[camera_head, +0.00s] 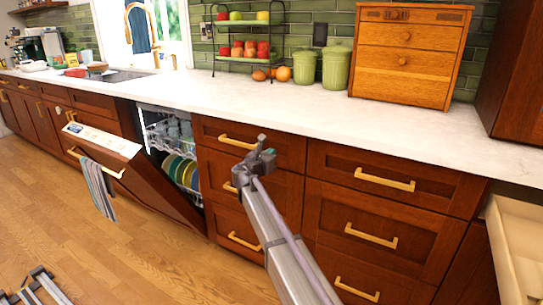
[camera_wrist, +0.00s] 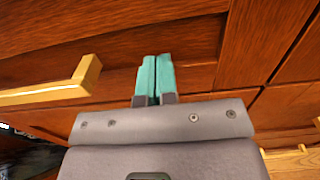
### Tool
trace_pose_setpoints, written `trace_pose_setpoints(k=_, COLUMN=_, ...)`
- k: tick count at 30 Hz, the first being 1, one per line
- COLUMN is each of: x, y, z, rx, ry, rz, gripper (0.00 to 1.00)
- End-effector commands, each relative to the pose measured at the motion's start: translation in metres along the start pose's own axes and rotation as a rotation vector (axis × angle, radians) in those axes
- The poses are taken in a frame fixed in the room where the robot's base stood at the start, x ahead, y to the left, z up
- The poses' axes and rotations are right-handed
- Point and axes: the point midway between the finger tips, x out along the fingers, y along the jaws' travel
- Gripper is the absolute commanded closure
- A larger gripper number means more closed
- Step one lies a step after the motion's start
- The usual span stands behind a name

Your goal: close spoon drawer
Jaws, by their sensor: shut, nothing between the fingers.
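My gripper (camera_head: 263,148) is in front of the top drawer (camera_head: 290,150) just right of the dishwasher, to the right of that drawer's brass handle (camera_head: 238,143). In the wrist view the teal fingertips of my gripper (camera_wrist: 155,76) are pressed together with nothing between them. They point at the dark red wood front, and the brass handle (camera_wrist: 60,85) is to their left. I cannot tell whether the fingertips touch the wood. This drawer front looks about flush with its neighbours, though my arm hides part of it. No spoons show, so I cannot tell which drawer holds them.
The dishwasher door (camera_head: 150,180) hangs partly open at left, with a striped towel on its handle; dishes show inside. A pale open drawer or box (camera_head: 515,245) stands out at the right edge. The white counter (camera_head: 250,107) carries green canisters, a fruit rack and a wooden chest.

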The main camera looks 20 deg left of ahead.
Motion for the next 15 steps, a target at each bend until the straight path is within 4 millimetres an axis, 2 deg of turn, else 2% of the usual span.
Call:
trace_pose_setpoints(k=4, x=-0.038, y=-0.007, z=0.000, rx=0.003, ry=0.002, rz=-0.004, gripper=1.00)
trace_pose_setpoints(k=9, x=-0.090, y=-0.006, z=0.000, rx=0.003, ry=0.003, rz=-0.003, gripper=1.00)
trace_pose_setpoints(k=12, x=-0.113, y=-0.006, z=0.000, rx=0.004, ry=0.003, rz=-0.003, gripper=1.00)
trace_pose_setpoints(k=15, x=-0.127, y=-0.005, z=0.000, rx=0.004, ry=0.003, rz=-0.006, gripper=1.00)
